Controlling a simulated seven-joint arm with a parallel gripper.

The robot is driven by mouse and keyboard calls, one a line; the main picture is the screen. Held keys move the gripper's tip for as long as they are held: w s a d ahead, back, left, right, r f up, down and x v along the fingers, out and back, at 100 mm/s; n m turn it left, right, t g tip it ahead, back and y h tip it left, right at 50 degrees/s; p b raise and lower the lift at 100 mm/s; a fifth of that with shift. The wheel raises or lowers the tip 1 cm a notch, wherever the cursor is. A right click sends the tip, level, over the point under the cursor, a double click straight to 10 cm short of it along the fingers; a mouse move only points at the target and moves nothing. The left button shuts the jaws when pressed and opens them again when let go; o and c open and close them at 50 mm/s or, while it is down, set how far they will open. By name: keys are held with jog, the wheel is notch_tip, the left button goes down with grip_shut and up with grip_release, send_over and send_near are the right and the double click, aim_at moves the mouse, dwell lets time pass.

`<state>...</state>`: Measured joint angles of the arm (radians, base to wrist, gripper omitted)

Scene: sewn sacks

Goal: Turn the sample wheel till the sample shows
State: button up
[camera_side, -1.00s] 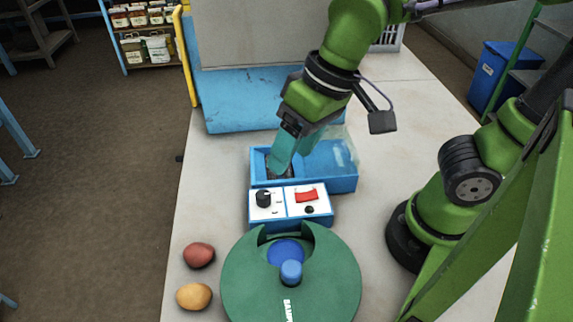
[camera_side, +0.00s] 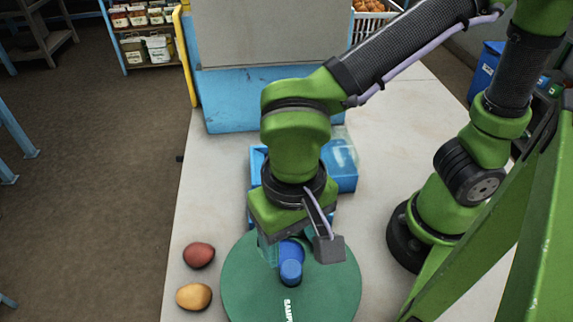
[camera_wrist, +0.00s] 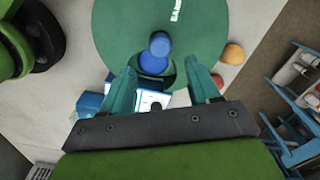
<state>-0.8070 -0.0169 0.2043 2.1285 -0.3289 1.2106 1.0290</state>
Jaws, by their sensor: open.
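The sample wheel (camera_side: 325,292) is a flat green disc on the table, with white lettering near its front edge. A blue peg (camera_side: 291,271) stands up from it, beside a blue round area (camera_side: 290,249) at the wheel's notch. In the wrist view the wheel (camera_wrist: 120,40) and the blue peg (camera_wrist: 159,44) lie beyond my fingertips. My gripper (camera_wrist: 162,78) is open and empty, with its teal fingers spread over the notch side of the wheel. In the side view my wrist hides much of the notch and one finger.
A blue open box (camera_side: 341,172) and a white-topped control panel (camera_wrist: 150,101) lie behind the wheel, mostly covered by my arm. A red potato-like lump (camera_side: 198,255) and a yellow one (camera_side: 194,296) rest left of the wheel. The table's left front is otherwise clear.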

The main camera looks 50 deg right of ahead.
aim_at(291, 268)
notch_tip(291, 268, down, 8)
jog(key=shift+f, duration=0.2)
grip_shut()
dwell(0.4)
